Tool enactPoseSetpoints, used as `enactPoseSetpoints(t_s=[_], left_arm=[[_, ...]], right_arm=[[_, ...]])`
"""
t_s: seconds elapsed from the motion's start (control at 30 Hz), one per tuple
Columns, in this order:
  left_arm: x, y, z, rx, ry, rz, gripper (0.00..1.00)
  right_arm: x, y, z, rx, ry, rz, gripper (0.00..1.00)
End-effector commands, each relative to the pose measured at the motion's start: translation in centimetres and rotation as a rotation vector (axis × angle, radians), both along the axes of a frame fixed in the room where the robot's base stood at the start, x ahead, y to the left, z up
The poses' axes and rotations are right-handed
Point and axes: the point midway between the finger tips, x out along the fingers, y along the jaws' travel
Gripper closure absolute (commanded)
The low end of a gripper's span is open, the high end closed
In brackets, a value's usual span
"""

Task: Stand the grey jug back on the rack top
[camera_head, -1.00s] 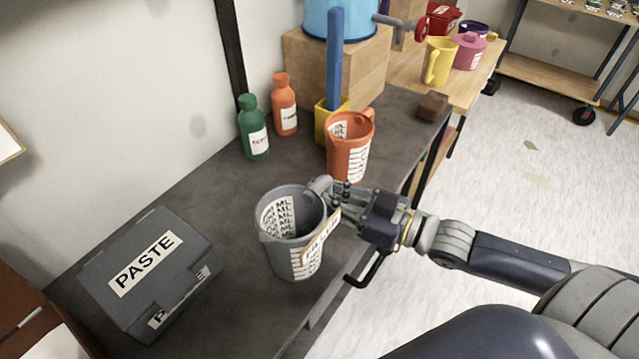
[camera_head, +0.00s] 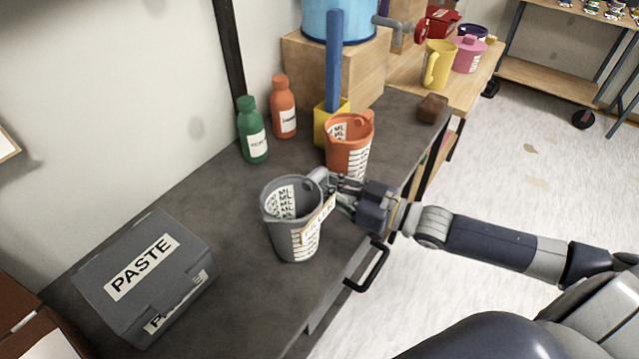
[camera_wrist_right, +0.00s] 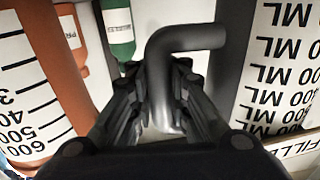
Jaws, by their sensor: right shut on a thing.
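The grey jug (camera_head: 297,240) is upright over the dark bench top (camera_head: 230,215), near its front edge; I cannot tell whether its base touches the surface. It has white measure labels and a small tag reading "FILL…". My right gripper (camera_head: 335,185) is shut on the jug's handle, on the side toward the front edge. In the right wrist view the bent grey handle (camera_wrist_right: 185,45) runs down between the fingers (camera_wrist_right: 165,110), and the jug's marked wall (camera_wrist_right: 275,70) fills the right side. My left gripper is not in view.
An orange jug (camera_head: 347,158) stands close behind the grey jug. Green (camera_head: 251,130) and orange (camera_head: 284,107) bottles stand near the wall. A grey PASTE box (camera_head: 145,280) is at front left. Bare bench top lies between box and jug.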

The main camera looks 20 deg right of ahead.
Motion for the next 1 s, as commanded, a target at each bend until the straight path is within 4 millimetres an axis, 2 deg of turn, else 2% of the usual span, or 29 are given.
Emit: enactPoseSetpoints(t_s=[0.23, 0.27, 0.33, 0.37, 0.77, 1.0], left_arm=[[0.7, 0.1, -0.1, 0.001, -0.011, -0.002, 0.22], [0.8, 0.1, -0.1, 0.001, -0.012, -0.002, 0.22], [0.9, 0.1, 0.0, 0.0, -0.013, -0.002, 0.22], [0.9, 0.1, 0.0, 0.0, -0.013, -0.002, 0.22], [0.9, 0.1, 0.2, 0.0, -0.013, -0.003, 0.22], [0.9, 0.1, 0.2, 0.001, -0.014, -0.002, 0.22]], right_arm=[[0.0, 0.0, -0.3, 0.001, 0.001, 0.0, 1.0], [0.0, 0.0, -0.3, 0.0, 0.0, 0.0, 0.84], [0.0, 0.0, -0.3, -0.001, 0.001, 0.0, 0.68], [0.0, 0.0, -0.3, -0.001, 0.001, 0.0, 0.63], [0.0, 0.0, 0.2, -0.001, 0.0, 0.0, 0.63], [-1.7, -1.3, -0.1, -0.002, 0.006, -0.002, 0.63]])
